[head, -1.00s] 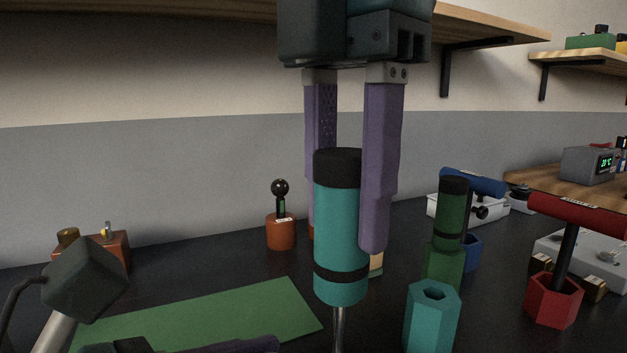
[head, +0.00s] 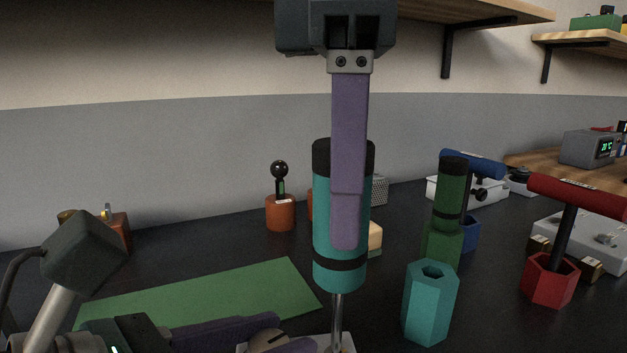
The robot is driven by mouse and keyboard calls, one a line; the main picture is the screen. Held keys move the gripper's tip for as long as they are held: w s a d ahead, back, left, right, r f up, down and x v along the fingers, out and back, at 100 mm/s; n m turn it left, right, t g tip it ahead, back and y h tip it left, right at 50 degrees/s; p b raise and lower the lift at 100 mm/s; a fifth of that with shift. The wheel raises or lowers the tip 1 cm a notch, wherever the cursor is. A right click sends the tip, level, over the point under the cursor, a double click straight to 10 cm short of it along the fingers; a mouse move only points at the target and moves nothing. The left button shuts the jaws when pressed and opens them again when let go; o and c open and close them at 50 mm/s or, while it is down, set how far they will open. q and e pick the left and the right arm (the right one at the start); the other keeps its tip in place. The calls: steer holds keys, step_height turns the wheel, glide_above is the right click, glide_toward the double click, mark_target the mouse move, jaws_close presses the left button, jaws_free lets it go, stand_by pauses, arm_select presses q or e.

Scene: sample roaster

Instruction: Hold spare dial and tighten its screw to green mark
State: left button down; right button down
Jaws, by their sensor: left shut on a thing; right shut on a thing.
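A teal screwdriver (head: 325,240) with black bands stands upright in the middle of the head view. My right gripper (head: 347,215) comes down from above and is shut on its handle; one purple finger faces me and hides the other. The metal shank runs down to the bottom edge, where its tip is hard to make out. My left gripper (head: 275,338) reaches in at the lower left, its purple fingers shut on a small brownish round part (head: 267,339), probably the spare dial. A pale plate edge shows around it. The screw and the green mark cannot be made out.
A green mat (head: 210,298) lies on the dark bench. An empty teal hexagonal holder (head: 430,310) stands right of the screwdriver. Green (head: 448,215), blue (head: 470,165) and red (head: 578,195) tools stand in holders further right. A black-knobbed orange pot (head: 280,210) stands behind.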

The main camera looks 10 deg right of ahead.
steer(key=m, duration=0.6)
steer(key=shift+s, duration=0.1)
steer(key=m, duration=0.5)
steer(key=shift+a, duration=0.1)
steer(key=m, duration=0.5)
steer(key=shift+a, duration=0.1)
steer(key=m, duration=0.5)
steer(key=shift+n, duration=0.7)
steer(key=shift+r, duration=1.1)
